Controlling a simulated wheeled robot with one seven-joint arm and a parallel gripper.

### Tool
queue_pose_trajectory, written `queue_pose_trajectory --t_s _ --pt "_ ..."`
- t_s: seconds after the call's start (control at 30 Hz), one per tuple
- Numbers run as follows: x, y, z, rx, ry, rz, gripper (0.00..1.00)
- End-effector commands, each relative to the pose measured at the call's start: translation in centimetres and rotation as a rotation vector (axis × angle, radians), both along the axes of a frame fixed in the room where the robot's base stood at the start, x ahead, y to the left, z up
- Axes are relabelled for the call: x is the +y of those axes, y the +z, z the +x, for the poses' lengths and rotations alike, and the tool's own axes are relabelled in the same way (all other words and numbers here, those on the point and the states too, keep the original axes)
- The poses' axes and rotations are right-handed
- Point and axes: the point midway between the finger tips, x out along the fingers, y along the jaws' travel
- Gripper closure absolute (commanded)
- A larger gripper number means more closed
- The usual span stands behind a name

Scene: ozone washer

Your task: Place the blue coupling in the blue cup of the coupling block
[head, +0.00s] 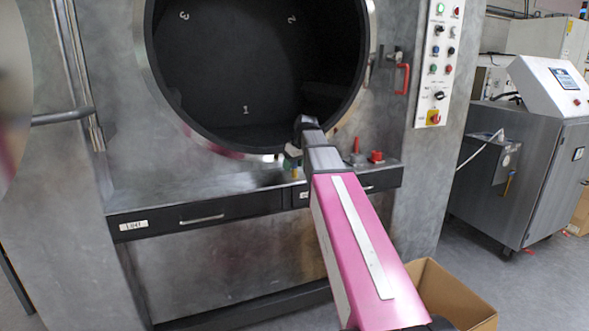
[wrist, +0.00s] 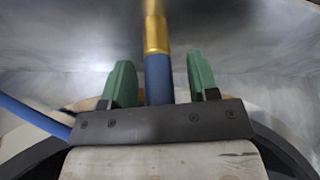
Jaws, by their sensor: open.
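A blue cylinder with a gold upper section, which looks like the blue coupling (wrist: 158,75), shows in the wrist view between the two green fingers of my gripper (wrist: 161,78). The fingers are open, with a gap on each side of it. In the head view my gripper (head: 292,160) is small and mostly hidden by my arm, low in front of the round opening and over the ledge.
The washer's round dark opening (head: 255,70) is behind my arm. Red parts (head: 376,157) stand on the metal ledge (head: 200,183) right of my gripper. A red handle (head: 403,79) is farther right. A cardboard box (head: 450,285) is on the floor. A blue bar (wrist: 35,115) crosses the wrist view's left.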

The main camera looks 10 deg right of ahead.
Motion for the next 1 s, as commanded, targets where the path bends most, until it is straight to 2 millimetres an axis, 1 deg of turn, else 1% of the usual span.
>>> queue_pose_trajectory --t_s 0.03,0.07,0.1,0.17,0.2,0.23,0.53,0.67,0.87,1.0 --pt "0.0 0.0 0.0 0.0 0.0 0.0 0.45" --pt "0.0 0.0 0.0 0.0 0.0 0.0 0.49" --pt "0.0 0.0 0.0 0.0 0.0 0.0 0.62" --pt "0.0 0.0 0.0 0.0 0.0 0.0 0.81" --pt "0.0 0.0 0.0 0.0 0.0 0.0 0.94" --pt "0.0 0.0 0.0 0.0 0.0 0.0 1.0" --pt "0.0 0.1 0.0 0.0 0.0 0.0 1.0" --pt "0.0 0.5 0.0 0.0 0.0 0.0 1.0" --pt "0.0 2.1 0.1 0.0 0.001 0.0 1.0" --pt "0.0 4.3 0.1 -0.001 0.001 0.0 1.0"
